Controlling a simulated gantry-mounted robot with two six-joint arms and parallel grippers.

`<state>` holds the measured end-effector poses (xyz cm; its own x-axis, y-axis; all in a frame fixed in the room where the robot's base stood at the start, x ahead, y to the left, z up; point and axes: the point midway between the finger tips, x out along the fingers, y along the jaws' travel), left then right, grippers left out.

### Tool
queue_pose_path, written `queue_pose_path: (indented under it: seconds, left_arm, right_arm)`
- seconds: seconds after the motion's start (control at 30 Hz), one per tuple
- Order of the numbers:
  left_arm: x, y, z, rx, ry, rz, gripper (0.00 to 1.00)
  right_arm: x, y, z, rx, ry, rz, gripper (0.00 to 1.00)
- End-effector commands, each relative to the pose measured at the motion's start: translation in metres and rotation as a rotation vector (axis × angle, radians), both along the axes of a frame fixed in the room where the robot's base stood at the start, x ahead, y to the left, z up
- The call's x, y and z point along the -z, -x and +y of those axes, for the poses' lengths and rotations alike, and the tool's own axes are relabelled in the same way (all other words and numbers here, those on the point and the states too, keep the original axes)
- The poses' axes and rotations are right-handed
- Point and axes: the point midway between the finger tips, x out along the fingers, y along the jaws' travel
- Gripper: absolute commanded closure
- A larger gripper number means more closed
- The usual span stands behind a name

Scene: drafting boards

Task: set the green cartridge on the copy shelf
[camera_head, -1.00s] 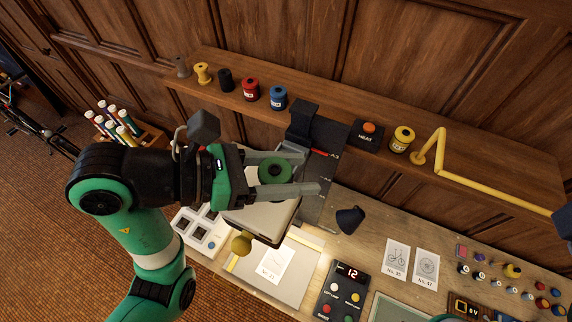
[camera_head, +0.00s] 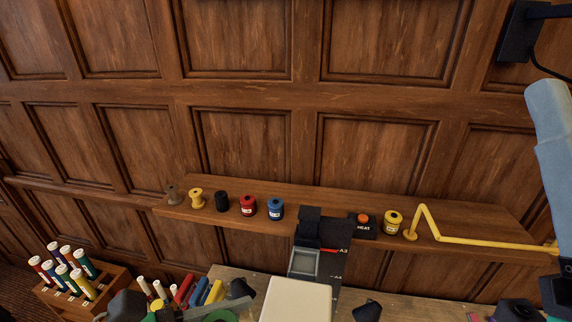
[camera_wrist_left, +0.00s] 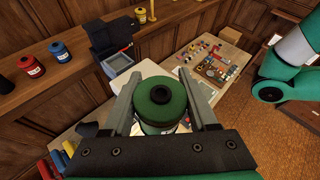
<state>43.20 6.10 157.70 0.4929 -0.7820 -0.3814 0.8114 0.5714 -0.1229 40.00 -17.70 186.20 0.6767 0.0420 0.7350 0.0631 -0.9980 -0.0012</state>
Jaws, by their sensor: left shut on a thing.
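The green cartridge (camera_wrist_left: 160,103) is upright between the fingers of my left gripper (camera_wrist_left: 160,76) in the left wrist view. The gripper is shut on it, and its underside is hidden. At the bottom edge of the head view a small part of the green cartridge (camera_head: 219,316) shows, below and in front of the long wooden shelf (camera_head: 330,208) on the panelled wall. I take this to be the copy shelf. It also shows at the left of the wrist view (camera_wrist_left: 88,70). My right arm is at the right edge; its fingertips do not show.

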Motion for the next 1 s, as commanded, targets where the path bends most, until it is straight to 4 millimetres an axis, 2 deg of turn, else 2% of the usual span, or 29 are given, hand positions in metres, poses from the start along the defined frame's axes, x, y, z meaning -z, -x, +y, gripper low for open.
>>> queue_pose_path:
  seconds: [0.03,0.27,0.47,0.7,0.8,1.0]
  left_arm:
    - [0.014,-0.001,0.010,-0.024,0.000,0.010,0.97]
    - [0.068,0.004,0.038,-0.092,0.001,0.012,0.97]
    - [0.132,0.019,0.065,-0.178,0.002,0.015,0.97]
    - [0.233,0.059,0.098,-0.328,0.004,0.018,0.97]
    - [0.264,0.075,0.105,-0.383,0.002,0.015,0.97]
    - [0.304,0.098,0.113,-0.464,0.001,0.010,0.97]
  right_arm:
    - [0.001,0.000,-0.001,0.003,0.000,0.002,0.50]
    - [0.001,-0.001,-0.001,0.003,0.000,0.002,0.50]
    - [0.001,-0.001,-0.001,0.003,0.000,0.002,0.50]
    - [0.000,-0.001,-0.001,0.003,0.000,0.002,0.50]
    - [0.000,-0.001,-0.001,0.003,0.000,0.002,0.50]
    - [0.000,-0.001,-0.001,0.003,0.000,0.002,0.50]
